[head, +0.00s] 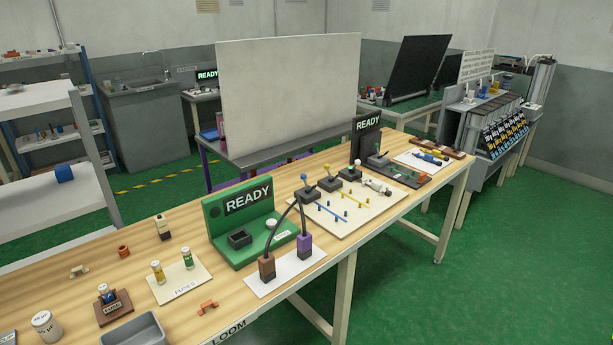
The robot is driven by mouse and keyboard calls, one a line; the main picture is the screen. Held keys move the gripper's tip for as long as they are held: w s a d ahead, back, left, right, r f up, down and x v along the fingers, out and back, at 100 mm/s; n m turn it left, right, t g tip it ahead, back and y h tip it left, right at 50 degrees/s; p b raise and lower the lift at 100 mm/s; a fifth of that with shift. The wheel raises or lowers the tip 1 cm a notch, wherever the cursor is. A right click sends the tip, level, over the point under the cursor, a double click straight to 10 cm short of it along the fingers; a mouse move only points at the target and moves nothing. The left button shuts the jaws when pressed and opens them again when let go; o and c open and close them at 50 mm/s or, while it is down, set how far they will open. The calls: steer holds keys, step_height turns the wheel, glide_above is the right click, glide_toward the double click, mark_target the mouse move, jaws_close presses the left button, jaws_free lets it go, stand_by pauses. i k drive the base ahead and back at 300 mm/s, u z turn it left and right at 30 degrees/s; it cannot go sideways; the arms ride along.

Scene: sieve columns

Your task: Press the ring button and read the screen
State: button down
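A green unit (222,241) stands mid-bench, with a tilted screen (248,198) that reads READY. A dark square socket (239,239) and a pale round button (271,223) sit on its base. A second, black unit further right has a screen (368,123) that also reads READY. A third small screen (207,75) at the back reads READY too. No button is clearly marked as the ring button at this size. My gripper is not in view.
A large white panel (290,95) stands behind. The green floor at right (520,260) is clear.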

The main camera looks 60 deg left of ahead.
mark_target(270, 223)
steer(key=i, duration=1.2)
steer(key=u, duration=3.25)
